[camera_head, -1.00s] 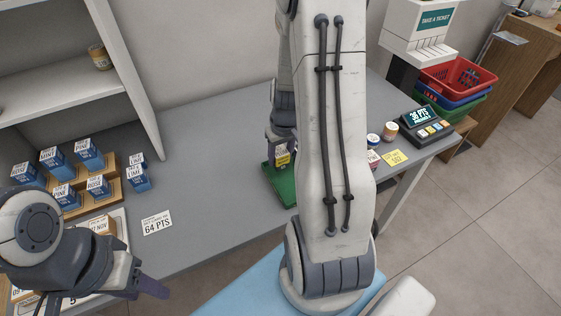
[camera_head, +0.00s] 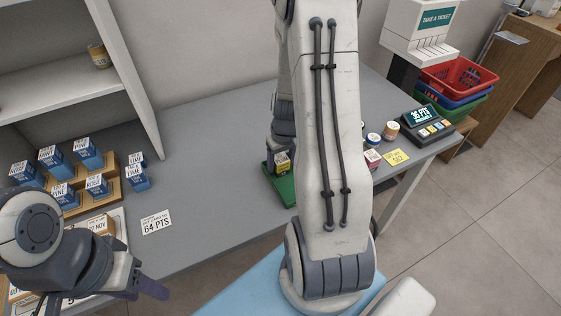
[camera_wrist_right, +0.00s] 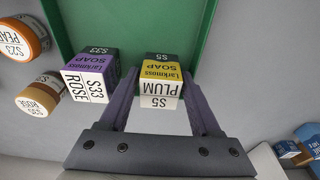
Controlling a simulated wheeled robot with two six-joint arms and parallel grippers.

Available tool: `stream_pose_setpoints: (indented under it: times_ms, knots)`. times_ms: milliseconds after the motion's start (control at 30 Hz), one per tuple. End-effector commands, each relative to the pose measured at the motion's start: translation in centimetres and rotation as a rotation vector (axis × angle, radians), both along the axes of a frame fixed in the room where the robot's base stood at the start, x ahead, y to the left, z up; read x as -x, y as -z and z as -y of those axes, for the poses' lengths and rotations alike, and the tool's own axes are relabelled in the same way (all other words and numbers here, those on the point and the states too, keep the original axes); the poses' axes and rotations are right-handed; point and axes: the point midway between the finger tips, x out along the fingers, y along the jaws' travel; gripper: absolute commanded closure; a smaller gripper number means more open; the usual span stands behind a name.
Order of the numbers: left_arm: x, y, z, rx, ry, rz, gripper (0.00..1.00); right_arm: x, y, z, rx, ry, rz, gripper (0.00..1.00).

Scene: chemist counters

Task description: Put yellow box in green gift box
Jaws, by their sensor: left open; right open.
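The yellow box (camera_wrist_right: 161,72), labelled plum soap, stands in the green gift box (camera_wrist_right: 130,25) in the right wrist view. My right gripper (camera_wrist_right: 163,92) is open, with its fingers on either side of the yellow box; whether they touch it I cannot tell. In the head view the yellow box (camera_head: 282,162) and the green gift box (camera_head: 283,187) are partly hidden by my right arm. A purple box (camera_wrist_right: 90,75), labelled rose soap, also stands in the gift box, left of the yellow one. My left gripper (camera_head: 150,287) is open and empty at the table's front edge.
Blue boxes (camera_head: 88,153) stand on a stepped wooden stand (camera_head: 110,188) at left. A price card (camera_head: 156,221) lies on the grey table (camera_head: 215,185). Jars (camera_head: 391,131), a red-and-white box (camera_head: 373,160) and a points display (camera_head: 420,116) are at right. The table's middle is clear.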

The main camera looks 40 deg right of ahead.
Motion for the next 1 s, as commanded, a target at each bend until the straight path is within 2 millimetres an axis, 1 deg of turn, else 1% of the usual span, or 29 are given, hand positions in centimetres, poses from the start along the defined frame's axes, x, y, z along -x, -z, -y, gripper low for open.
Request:
stream_pose_setpoints:
  times_ms: [33, 67, 167, 400, 500, 600, 767, 933, 1000]
  knots:
    - [0.0, -0.5, 0.0, 0.000, 0.000, 0.000, 0.50, 0.0, -0.4, 0.0, 0.000, 0.000, 0.000, 0.36]
    - [0.0, -0.5, 0.0, 0.000, 0.000, 0.000, 0.50, 0.0, -0.7, 0.0, 0.000, 0.000, 0.002, 0.36]
    - [0.0, -0.8, 0.0, 0.000, 0.000, 0.000, 0.50, 0.1, -2.3, 0.0, 0.002, -0.001, 0.005, 0.36]
    - [0.0, -1.5, 0.0, 0.000, 0.000, 0.000, 0.50, 0.9, -7.5, -0.2, 0.004, -0.001, 0.006, 0.36]
    - [0.0, -1.7, 0.0, 0.000, 0.000, 0.000, 0.50, 1.2, -9.4, -0.2, 0.003, 0.001, 0.005, 0.36]
    - [0.0, -1.8, 0.0, 0.000, 0.000, 0.000, 0.50, 1.5, -10.8, -0.3, 0.002, 0.000, 0.004, 0.36]
    - [0.0, -1.9, 0.0, 0.000, 0.000, 0.000, 0.50, 1.7, -12.0, -0.4, 0.001, 0.000, 0.002, 0.36]
    - [0.0, -1.9, 0.0, 0.000, 0.000, 0.000, 0.50, 1.8, -12.2, -0.5, 0.000, -0.001, 0.000, 0.36]
    - [0.0, -1.9, 0.0, 0.000, 0.000, 0.000, 0.50, 1.6, -12.3, -1.0, -0.001, -0.013, -0.001, 0.36]
